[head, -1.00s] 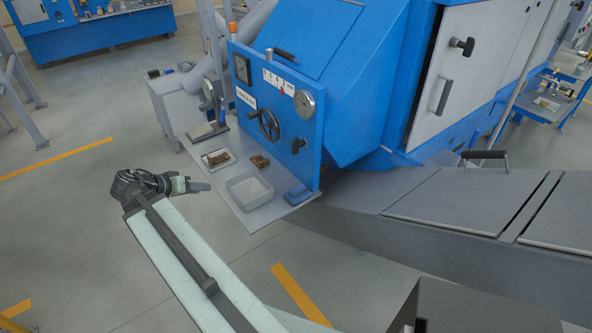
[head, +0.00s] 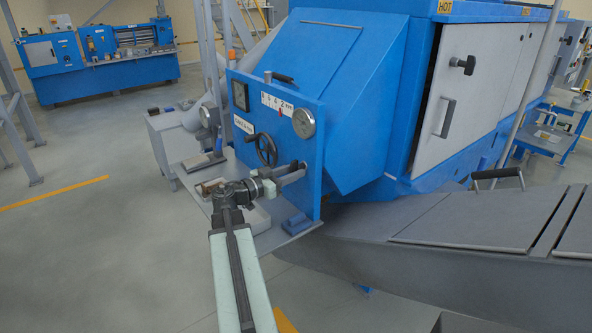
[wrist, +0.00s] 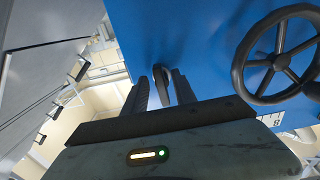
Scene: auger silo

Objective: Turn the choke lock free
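The blue control panel (head: 285,128) carries a black handwheel (head: 262,150). In the earlier head view a dark knob, which I take for the choke lock, sits to the right of the wheel; my gripper (head: 303,168) now covers most of that spot. In the wrist view my gripper (wrist: 160,95) points at the blue panel, its two dark fingers apart. A dark upright lock handle (wrist: 161,84) shows between them, close to both; I cannot tell if they touch it. The handwheel (wrist: 275,55) is to the right there.
The grey sloping housing (head: 370,235) fills the right; open floor lies left.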

